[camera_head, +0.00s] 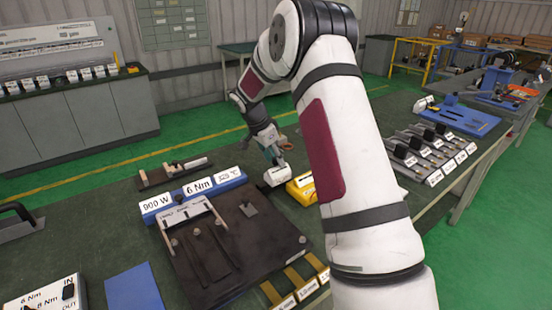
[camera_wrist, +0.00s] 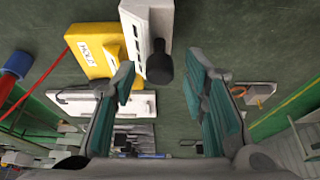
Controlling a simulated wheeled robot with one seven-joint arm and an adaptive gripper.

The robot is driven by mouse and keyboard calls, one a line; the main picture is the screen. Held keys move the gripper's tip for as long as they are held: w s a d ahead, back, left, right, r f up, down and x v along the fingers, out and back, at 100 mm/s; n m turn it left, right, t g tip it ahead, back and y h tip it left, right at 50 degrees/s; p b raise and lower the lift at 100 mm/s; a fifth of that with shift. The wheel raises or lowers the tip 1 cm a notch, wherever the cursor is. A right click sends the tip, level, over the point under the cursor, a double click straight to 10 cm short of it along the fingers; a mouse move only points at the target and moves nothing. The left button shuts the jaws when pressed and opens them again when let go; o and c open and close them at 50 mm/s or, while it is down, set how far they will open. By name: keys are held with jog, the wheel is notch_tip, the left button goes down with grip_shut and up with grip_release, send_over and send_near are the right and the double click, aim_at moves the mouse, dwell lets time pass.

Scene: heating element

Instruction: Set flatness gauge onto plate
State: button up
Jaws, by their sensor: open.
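A white device (camera_head: 278,176) stands just beyond the plate's far right side. It also shows at the top of the wrist view (camera_wrist: 136,22), with a black round knob (camera_wrist: 159,65). It may be the flatness gauge, but I cannot read a name on it. My gripper (camera_head: 275,150) is close above and behind the device. In the wrist view its teal-padded fingers (camera_wrist: 165,92) are apart, with nothing held between them.
A yellow labelled block (camera_head: 300,190) stands right beside the white device. A long dark tool (camera_head: 175,174) lies to the left. Several black labelled tools (camera_head: 430,150) stand in a row on the right. My arm hides part of the bench.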

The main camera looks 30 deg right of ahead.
jog(key=shift+d+f, duration=0.15)
jog(key=shift+f, duration=0.3)
grip_shut()
jog(key=shift+a+b, duration=0.85)
jog(key=shift+a, duration=3.5)
grip_release()
jog(key=shift+a, duration=0.1)
